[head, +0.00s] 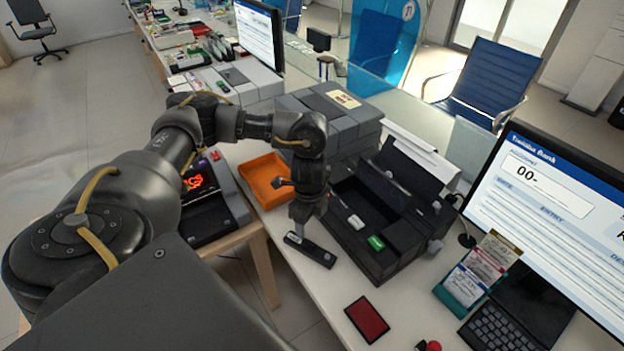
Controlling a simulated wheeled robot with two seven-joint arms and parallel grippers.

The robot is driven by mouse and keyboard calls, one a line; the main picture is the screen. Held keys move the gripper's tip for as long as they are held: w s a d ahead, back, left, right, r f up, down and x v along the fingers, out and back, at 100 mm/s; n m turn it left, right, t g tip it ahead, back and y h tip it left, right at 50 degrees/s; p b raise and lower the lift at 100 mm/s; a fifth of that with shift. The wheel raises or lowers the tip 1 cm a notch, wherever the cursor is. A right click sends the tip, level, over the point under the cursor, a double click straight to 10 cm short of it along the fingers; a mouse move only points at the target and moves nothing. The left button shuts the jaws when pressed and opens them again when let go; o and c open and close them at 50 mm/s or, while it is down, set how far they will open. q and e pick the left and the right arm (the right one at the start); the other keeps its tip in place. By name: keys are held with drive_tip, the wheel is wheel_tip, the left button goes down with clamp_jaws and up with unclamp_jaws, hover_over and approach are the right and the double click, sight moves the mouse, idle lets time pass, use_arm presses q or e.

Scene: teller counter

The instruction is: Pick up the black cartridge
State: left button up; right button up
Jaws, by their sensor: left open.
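A small dark object that looks like the black cartridge (318,254) lies on the white counter near its front edge, left of an open black case. My left gripper (300,232) comes down from above, over the left end of the cartridge. The gripper is open, and its fingers point down. I cannot tell whether the fingers touch the cartridge or are around it, because they overlap it in the picture. My right gripper is out of view.
The open black case (374,262) holds a white and a green piece. An orange tray (264,181) lies to the left. A dark red pad (367,320) lies at the front. A card holder (478,272), a keyboard (497,331) and a monitor (545,205) stand to the right.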

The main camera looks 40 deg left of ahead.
sight(307, 241)
use_arm(q)
wheel_tip(307, 241, down, 6)
drive_tip(key=shift+r+b, duration=0.2)
drive_tip(key=shift+b, duration=0.45)
drive_tip(key=shift+s+a+f+p, duration=0.15)
drive_tip(key=shift+f+p, duration=0.1)
drive_tip(key=shift+f, duration=1.1)
drive_tip(key=shift+s+a+f+p, duration=0.1)
drive_tip(key=shift+f+p, duration=0.15)
drive_tip(key=shift+f, duration=1.05)
drive_tip(key=shift+c, duration=0.3)
drive_tip(key=c, duration=1)
drive_tip(key=shift+r, duration=0.1)
drive_tip(key=shift+c, duration=0.2)
drive_tip(key=shift+r, duration=0.1)
